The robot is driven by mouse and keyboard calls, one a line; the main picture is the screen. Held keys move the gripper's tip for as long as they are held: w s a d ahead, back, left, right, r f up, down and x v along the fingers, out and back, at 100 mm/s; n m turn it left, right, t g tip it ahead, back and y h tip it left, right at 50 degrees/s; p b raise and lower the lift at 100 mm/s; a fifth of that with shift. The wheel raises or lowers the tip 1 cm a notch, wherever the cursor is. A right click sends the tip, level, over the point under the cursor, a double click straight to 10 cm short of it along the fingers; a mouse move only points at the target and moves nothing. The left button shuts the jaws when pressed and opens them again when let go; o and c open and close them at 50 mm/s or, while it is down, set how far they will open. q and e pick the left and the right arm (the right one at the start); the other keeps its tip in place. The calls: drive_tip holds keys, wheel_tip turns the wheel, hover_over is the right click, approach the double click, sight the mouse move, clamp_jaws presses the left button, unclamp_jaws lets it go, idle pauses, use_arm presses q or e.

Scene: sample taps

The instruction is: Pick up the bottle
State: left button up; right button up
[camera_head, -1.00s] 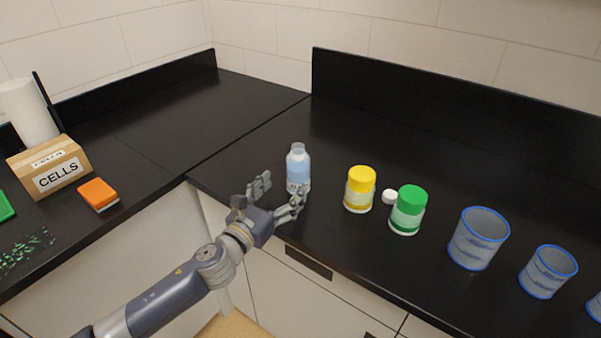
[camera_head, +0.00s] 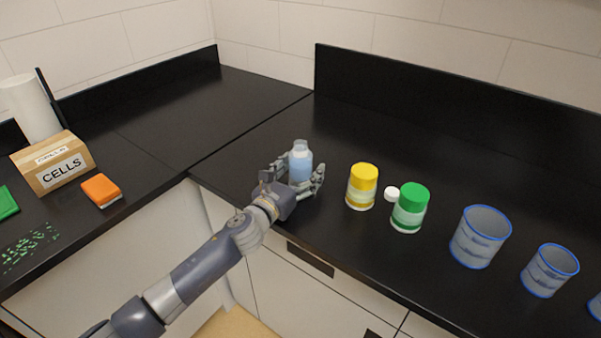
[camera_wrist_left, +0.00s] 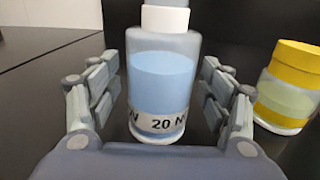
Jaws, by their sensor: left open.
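The bottle (camera_head: 300,164) is clear with blue liquid, a white neck and a label reading "20" in part. It stands upright on the black counter, near its front edge. My left gripper (camera_head: 298,178) is open, with one finger on each side of the bottle. In the left wrist view the bottle (camera_wrist_left: 162,85) stands between the open fingers, close in front of the palm. My right gripper is not in view.
A yellow-capped jar (camera_head: 362,187) stands just right of the bottle. Beyond it are a small white cap (camera_head: 391,194), a green-capped jar (camera_head: 409,209) and blue-rimmed beakers (camera_head: 480,238). A "CELLS" box (camera_head: 53,165) and an orange box (camera_head: 101,190) sit at left. The counter behind the bottle is clear.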

use_arm(q)
drive_tip(key=shift+r, duration=0.1)
drive_tip(key=c, duration=1.4)
